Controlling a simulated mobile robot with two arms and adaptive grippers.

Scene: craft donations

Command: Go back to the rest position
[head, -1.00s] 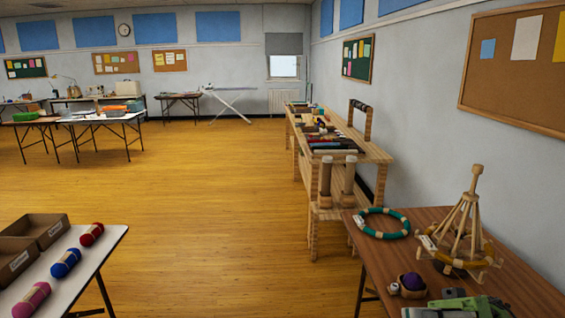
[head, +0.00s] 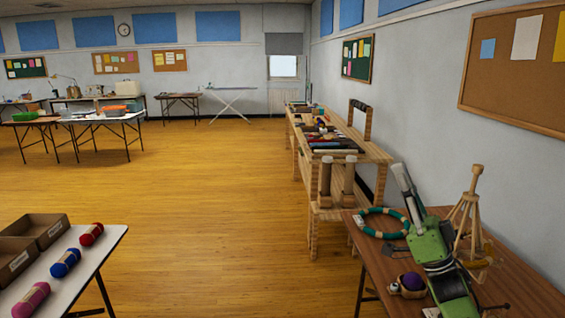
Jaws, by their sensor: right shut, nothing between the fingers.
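My right gripper (head: 399,171) is at the upper end of my green and grey arm, which rises from the bottom right over the brown table. It looks shut and empty, pointing up in front of the wall. The arm covers part of the wooden yarn stand (head: 466,214) and the yellow ring around its base. My left gripper is not in view.
The brown table (head: 530,283) also holds a teal ring (head: 366,227) and a purple ball (head: 412,281) in a small holder. A wooden bench (head: 374,153) stands behind. A white table (head: 95,262) with yarn skeins is at left. The floor between is clear.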

